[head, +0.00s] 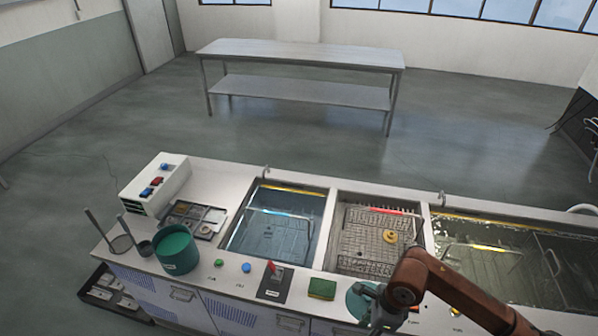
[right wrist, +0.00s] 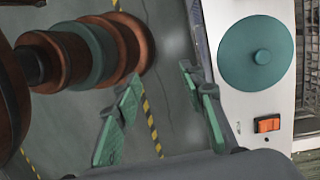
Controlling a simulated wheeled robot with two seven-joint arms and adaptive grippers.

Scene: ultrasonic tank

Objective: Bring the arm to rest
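My right arm comes in from the lower right of the head view, orange-brown and bent at a joint over the counter front. Its gripper (head: 374,318) is at the bottom edge, partly cut off, near a round teal lid (head: 359,300). In the right wrist view the two green-padded fingers (right wrist: 160,78) stand apart with only floor between them, so the gripper is open and empty. The teal lid (right wrist: 258,55) lies on the white counter to the right of the fingers, apart from them. My left gripper is in neither view.
The counter holds a water-filled left tank (head: 272,232), a middle tank (head: 366,262) with a basket and a yellow part, and a right tank (head: 485,262). A green pot (head: 176,250), sponge (head: 322,289) and orange switch (right wrist: 268,124) are also there.

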